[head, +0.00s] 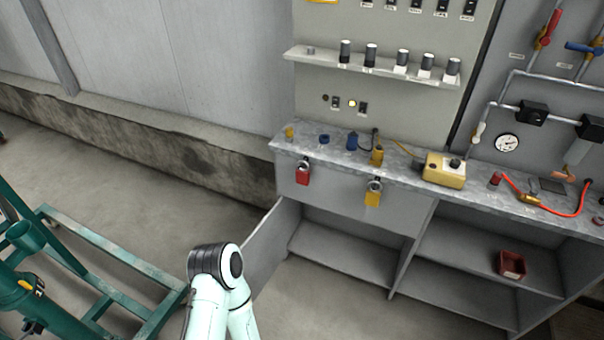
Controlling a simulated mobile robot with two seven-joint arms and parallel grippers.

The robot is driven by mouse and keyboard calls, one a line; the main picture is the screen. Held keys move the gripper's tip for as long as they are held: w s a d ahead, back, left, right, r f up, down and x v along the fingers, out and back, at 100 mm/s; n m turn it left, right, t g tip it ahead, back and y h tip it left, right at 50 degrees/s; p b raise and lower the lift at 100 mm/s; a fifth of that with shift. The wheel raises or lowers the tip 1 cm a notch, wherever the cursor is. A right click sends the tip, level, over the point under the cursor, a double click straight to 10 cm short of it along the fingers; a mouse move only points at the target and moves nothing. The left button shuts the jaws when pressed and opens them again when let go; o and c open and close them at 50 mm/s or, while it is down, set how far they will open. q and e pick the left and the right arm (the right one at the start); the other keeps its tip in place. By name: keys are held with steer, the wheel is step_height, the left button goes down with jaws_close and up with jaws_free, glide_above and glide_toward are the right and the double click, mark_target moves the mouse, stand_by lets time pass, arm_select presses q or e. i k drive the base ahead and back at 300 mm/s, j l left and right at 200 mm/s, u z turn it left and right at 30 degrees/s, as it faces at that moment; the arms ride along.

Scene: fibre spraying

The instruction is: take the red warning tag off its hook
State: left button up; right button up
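The red warning tag (303,176) hangs at the front face of the grey workbench, near its left end. A round metal piece (303,163) that looks like its hook or ring shows at its top. No gripper is near the tag. One of my pale arms reaches up from the bottom of the head view, left of the open cabinet door, and only its links and a dark-banded joint show. Neither gripper can be seen.
A yellow tag (372,199) hangs farther right. A cabinet door (270,248) stands open below the red tag. The benchtop holds a yellow box (444,170) and small parts. A red bin (512,264) sits on a lower shelf. A green frame (110,250) stands at left.

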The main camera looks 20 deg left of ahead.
mark_target(302, 176)
steer(key=i+j, duration=0.2)
steer(key=i+j+u, duration=0.1)
steer(key=i+u, duration=0.5)
steer(key=u, duration=0.2)
